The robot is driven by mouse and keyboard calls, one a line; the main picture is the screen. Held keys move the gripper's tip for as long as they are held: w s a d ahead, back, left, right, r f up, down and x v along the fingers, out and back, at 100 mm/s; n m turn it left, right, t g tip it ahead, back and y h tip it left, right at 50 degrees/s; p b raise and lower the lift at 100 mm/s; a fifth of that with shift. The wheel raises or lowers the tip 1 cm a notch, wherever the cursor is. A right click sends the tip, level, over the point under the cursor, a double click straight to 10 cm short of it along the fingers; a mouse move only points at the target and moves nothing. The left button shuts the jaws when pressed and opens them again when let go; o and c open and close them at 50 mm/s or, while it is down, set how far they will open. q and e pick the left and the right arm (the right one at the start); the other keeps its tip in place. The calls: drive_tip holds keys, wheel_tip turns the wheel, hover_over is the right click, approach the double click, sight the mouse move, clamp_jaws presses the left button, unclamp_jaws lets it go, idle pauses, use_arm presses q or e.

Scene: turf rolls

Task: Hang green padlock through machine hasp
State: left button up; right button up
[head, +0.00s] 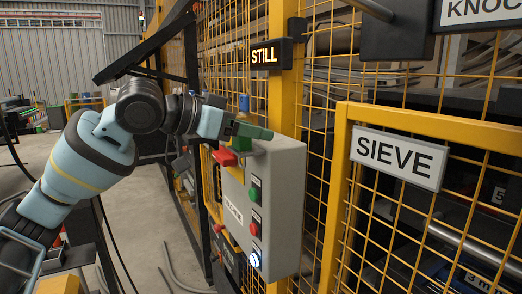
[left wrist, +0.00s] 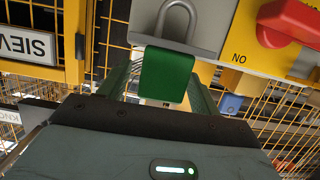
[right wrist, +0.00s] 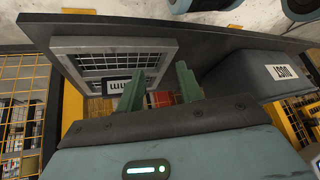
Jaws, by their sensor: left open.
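The green padlock (left wrist: 166,76) is between the fingers of my left gripper (left wrist: 166,88) in the left wrist view. The fingers stand apart on either side of its body. Its grey shackle (left wrist: 175,18) lies against a grey hasp plate (left wrist: 200,47); I cannot tell whether it passes through a hole. In the head view my left gripper (head: 252,131) is at the top of the grey machine box (head: 285,190), by the red switch handle (head: 225,156); the padlock is not clear there. My right gripper (right wrist: 160,88) is open and empty in the right wrist view.
A yellow mesh fence runs behind the box, with a SIEVE sign (head: 398,158) at right. A blue object (head: 244,103) shows just beyond my left gripper. A framed grille (right wrist: 115,65) and a dark box (right wrist: 265,75) are near my right gripper.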

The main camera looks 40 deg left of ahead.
use_arm(q)
drive_tip(key=shift+w+d+f, duration=0.1)
drive_tip(key=shift+w, duration=0.4)
use_arm(e)
drive_tip(key=shift+w+d+f, duration=0.1)
drive_tip(key=shift+w, duration=0.95)
use_arm(q)
drive_tip(key=shift+s, duration=0.2)
use_arm(e)
drive_tip(key=shift+s, duration=0.15)
use_arm(q)
drive_tip(key=shift+s+r, duration=0.2)
drive_tip(key=shift+s, duration=0.1)
drive_tip(key=c, duration=0.6)
drive_tip(key=shift+w+f, duration=0.1)
drive_tip(key=c, duration=0.5)
use_arm(e)
drive_tip(key=shift+s+f, duration=0.1)
drive_tip(key=shift+s, duration=0.75)
drive_tip(key=shift+w, duration=0.1)
